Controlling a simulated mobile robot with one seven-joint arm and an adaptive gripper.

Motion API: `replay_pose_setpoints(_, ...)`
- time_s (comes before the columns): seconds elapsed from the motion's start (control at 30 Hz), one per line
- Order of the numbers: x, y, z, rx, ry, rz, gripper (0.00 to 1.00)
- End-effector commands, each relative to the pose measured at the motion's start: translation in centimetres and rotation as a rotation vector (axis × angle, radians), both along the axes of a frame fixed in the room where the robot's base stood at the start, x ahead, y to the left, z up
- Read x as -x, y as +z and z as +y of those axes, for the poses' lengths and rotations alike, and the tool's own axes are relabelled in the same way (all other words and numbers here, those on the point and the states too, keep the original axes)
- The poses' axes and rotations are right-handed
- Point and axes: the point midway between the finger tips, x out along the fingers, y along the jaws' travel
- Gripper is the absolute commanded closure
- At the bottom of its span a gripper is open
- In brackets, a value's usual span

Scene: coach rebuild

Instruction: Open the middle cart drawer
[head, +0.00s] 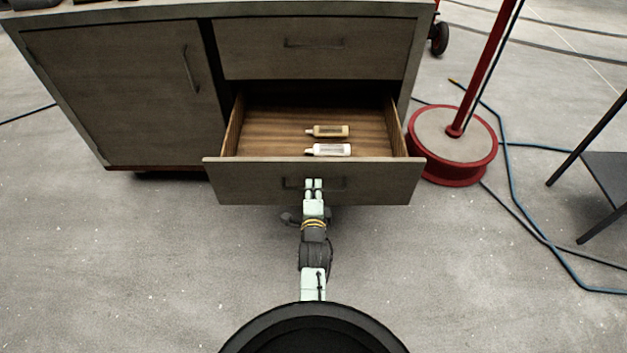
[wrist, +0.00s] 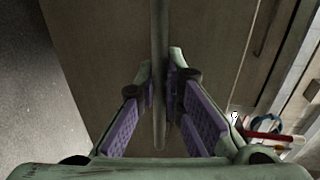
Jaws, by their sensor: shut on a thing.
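The cart drawer (head: 240,184) below the top drawer stands pulled well out of the grey-brown cart, its wooden inside showing. A tan bottle (head: 329,131) and a white bottle (head: 330,150) lie on its floor. My gripper (head: 314,185) is at the middle of the drawer front, shut on its dark bar handle (head: 336,184). In the wrist view the handle (wrist: 159,40) runs between the two purple-padded fingers of my gripper (wrist: 158,85). Whatever lies under the open drawer is hidden by its front.
The top drawer (head: 316,62) and the left door (head: 120,95) are closed. A red stand with a round base (head: 455,145) is close to the drawer's right side. Cables (head: 515,195) and a dark metal-legged stand (head: 605,170) are farther right.

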Motion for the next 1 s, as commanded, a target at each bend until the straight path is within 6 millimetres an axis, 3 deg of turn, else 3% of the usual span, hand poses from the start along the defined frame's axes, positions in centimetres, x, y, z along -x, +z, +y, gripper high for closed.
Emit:
replay_pose_setpoints(0.53, 0.76, -0.04, -0.07, 0.0, -0.001, 0.0, 1.0)
replay_pose_setpoints(0.57, 0.77, -0.05, -0.07, 0.0, -0.001, 0.0, 0.89)
replay_pose_setpoints(0.8, 0.75, -0.03, -0.04, 0.0, -0.001, 0.0, 0.73)
replay_pose_setpoints(1.0, 0.74, -0.01, -0.02, 0.0, 0.0, -0.001, 0.7)
